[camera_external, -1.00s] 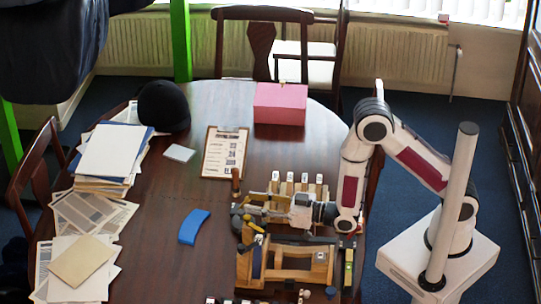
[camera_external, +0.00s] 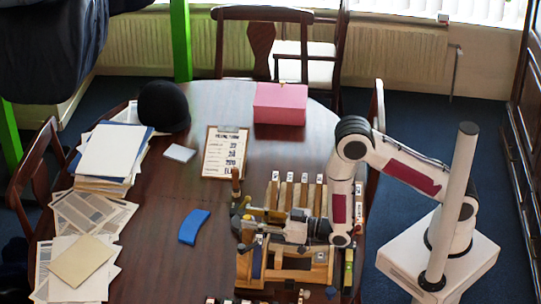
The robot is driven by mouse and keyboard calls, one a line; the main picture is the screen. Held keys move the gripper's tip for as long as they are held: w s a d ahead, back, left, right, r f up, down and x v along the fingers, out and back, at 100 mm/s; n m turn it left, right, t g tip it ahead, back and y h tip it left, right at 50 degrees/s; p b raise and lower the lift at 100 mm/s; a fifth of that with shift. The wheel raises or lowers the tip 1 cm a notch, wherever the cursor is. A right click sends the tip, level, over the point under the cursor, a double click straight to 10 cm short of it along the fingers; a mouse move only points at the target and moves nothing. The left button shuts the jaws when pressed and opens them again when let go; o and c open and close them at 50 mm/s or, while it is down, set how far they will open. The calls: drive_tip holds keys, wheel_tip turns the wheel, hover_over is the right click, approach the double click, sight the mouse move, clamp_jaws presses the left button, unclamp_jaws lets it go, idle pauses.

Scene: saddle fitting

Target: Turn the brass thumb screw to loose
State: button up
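A wooden fixture (camera_external: 318,274) with posts and rails stands at the front right of the table. Small brass-yellow parts (camera_external: 248,217) show at its upper left corner; the thumb screw is too small here to tell from them with certainty. My gripper (camera_external: 268,217) reaches in from the right, pointing left, just right of these yellow parts. Its fingertips are dark and blend with the fixture, so I cannot tell whether they touch the screw or are open or shut.
A row of wooden pieces with white tags (camera_external: 303,192) stands behind my gripper. A blue curved block (camera_external: 194,227) lies to the left. A clipboard (camera_external: 224,153), a pink box (camera_external: 280,103) and paper stacks (camera_external: 109,152) lie farther off. The table's left-centre is clear.

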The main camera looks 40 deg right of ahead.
drive_tip(key=shift+x, duration=0.95)
clamp_jaws()
drive_tip(key=shift+d+n+g+y, duration=0.1)
drive_tip(key=shift+n+g+y, duration=0.7)
drive_tip(key=shift+y, duration=0.2)
drive_tip(key=shift+n+g+y, duration=1.4)
drive_tip(key=shift+n+g, duration=0.2)
drive_tip(key=shift+g, duration=0.5)
drive_tip(key=shift+n+g+y, duration=0.5)
drive_tip(key=shift+n+g, duration=0.5)
drive_tip(key=shift+g, duration=0.45)
drive_tip(key=shift+n+g+y, duration=0.5)
drive_tip(key=shift+n+g, duration=0.5)
drive_tip(key=shift+g, duration=0.45)
drive_tip(key=shift+n+g, duration=0.3)
drive_tip(key=shift+g, duration=0.2)
